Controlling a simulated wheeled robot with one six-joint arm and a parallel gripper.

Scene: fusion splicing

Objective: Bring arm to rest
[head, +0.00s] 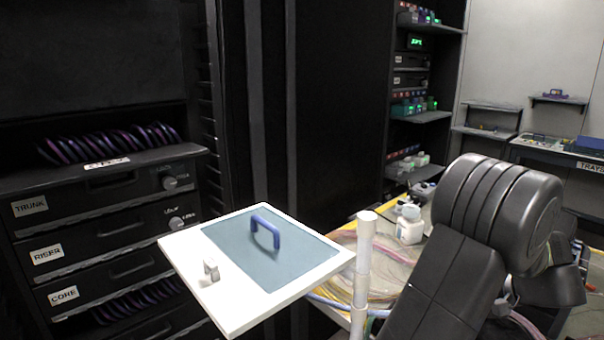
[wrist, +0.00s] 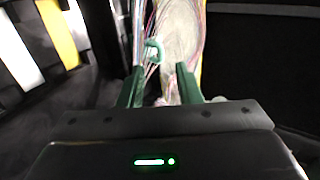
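My arm (head: 480,230) shows as thick black links at the right of the head view, bent over in front of the cluttered bench. Its gripper end is hidden or out of frame there. In the wrist view my gripper (wrist: 159,80) has two green fingers standing well apart, with nothing clearly held between them. A small teal loop (wrist: 154,50) shows beyond the fingertips, and I cannot tell what it belongs to.
A white panel (head: 235,312) with a grey-blue mat and a blue handle (head: 265,231) stands at front centre, beside a white post (head: 362,270). Labelled drawers (head: 90,215) are at left. Shelves (head: 422,116) stand behind.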

